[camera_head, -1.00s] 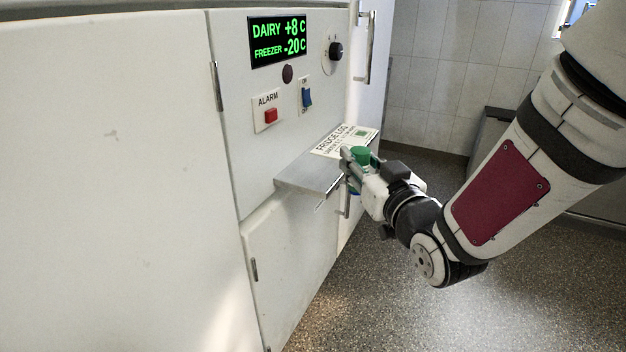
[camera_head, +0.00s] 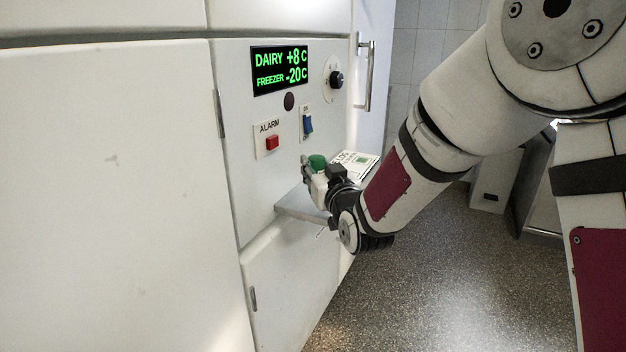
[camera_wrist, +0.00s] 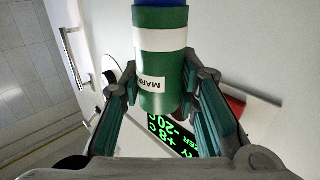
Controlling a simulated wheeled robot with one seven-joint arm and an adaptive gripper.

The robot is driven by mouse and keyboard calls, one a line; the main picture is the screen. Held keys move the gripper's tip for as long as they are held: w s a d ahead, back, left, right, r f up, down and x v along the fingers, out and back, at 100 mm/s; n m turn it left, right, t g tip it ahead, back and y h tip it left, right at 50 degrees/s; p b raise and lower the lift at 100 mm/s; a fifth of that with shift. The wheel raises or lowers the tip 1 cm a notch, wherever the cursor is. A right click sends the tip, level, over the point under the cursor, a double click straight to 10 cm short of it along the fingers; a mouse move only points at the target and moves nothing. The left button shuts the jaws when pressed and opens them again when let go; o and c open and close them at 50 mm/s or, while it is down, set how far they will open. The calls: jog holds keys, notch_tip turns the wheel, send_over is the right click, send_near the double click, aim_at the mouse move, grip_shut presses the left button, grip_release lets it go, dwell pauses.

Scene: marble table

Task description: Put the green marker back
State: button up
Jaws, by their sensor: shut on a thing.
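The green marker (camera_wrist: 160,70) is between my gripper's two fingers in the wrist view. It has a green body, a white band, a small label reading "MARK" and a blue end at the top of the picture. In the head view, only its rounded green end (camera_head: 317,161) shows, pointing up. My gripper (camera_head: 312,175) is shut on it, in front of the control panel and over the grey shelf (camera_head: 292,206). My gripper (camera_wrist: 160,80) hides the marker's lower part in the head view. I cannot tell whether the marker touches the shelf.
A printed log card (camera_head: 362,161) lies on the shelf behind my gripper. The white panel carries a green-lettered display (camera_head: 280,69), a red alarm button (camera_head: 272,143), a blue switch (camera_head: 308,124) and a black knob (camera_head: 336,79). The speckled floor (camera_head: 420,300) is clear.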

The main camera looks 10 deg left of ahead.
jog(key=shift+w+a, duration=0.35)
jog(key=shift+w+a+f+b, duration=0.1)
jog(key=shift+f+b, duration=0.25)
jog(key=shift+f, duration=0.45)
jog(key=shift+w+a+f+b, duration=0.1)
jog(key=shift+f+b, duration=0.25)
jog(key=shift+f, duration=0.45)
jog(key=shift+f, duration=0.2)
jog(key=o, duration=1.2)
jog(key=shift+c, duration=0.2)
jog(key=shift+p, duration=0.35)
jog(key=v, duration=1.3)
jog(key=shift+s+r+p, duration=0.25)
jog(key=shift+s+p, duration=0.15)
jog(key=shift+d, duration=0.15)
